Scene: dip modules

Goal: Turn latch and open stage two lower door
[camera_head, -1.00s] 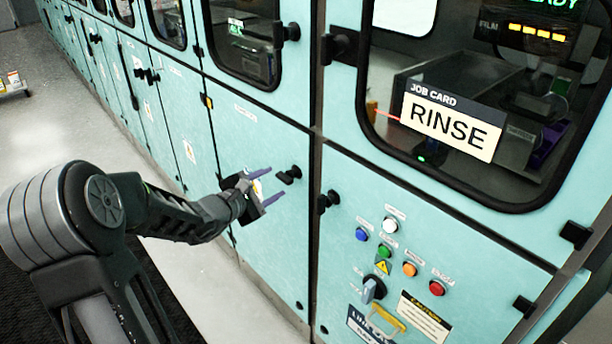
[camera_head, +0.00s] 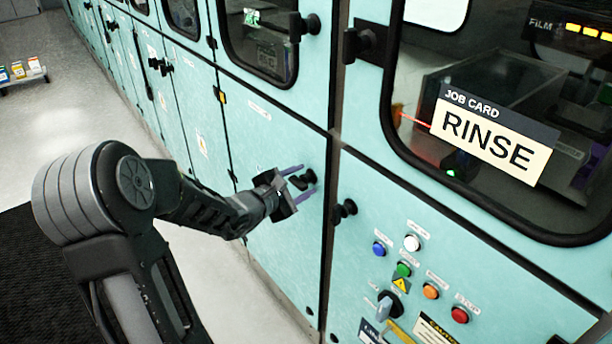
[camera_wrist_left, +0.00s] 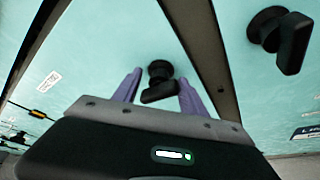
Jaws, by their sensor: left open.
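The lower door (camera_head: 270,220) is a teal panel in the head view and looks shut. Its black latch (camera_head: 304,180) sits near the door's upper right edge. My left gripper (camera_head: 293,184) is open, with its purple fingers pointing at the latch. In the left wrist view the latch (camera_wrist_left: 160,82) shows between and just beyond the fingertips of my left gripper (camera_wrist_left: 158,85). I cannot tell whether the fingers touch it. My right gripper is not in view.
A second black latch (camera_head: 345,209) is on the panel to the right, close to the door edge. Coloured buttons (camera_head: 404,270) and a rotary switch (camera_head: 385,305) are lower right. A window with a RINSE card (camera_head: 490,138) is above.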

